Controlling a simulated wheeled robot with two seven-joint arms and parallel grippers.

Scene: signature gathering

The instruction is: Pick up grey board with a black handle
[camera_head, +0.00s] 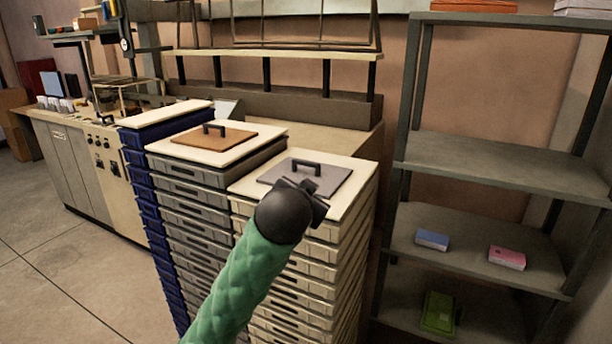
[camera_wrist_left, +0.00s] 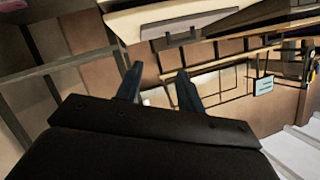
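The grey board (camera_head: 330,180) lies flat on the cream top of the front right stack of trays in the head view. Its black handle (camera_head: 307,165) stands up near the board's middle. My left gripper (camera_head: 312,190) is at the near edge of the board, in front of the handle, and covers part of that edge. In the left wrist view my left gripper (camera_wrist_left: 158,80) has its two fingers apart with nothing between them. The board (camera_wrist_left: 200,21) and its handle (camera_wrist_left: 180,39) show upside down at the top there, beyond the fingertips. My right gripper is not in view.
A brown board (camera_head: 208,140) with a black handle lies on the neighbouring tray stack. A blue stack (camera_head: 170,115) stands left of it. A metal shelf (camera_head: 500,170) at the right holds a blue box (camera_head: 432,239), a pink box (camera_head: 507,258) and a green object (camera_head: 439,314).

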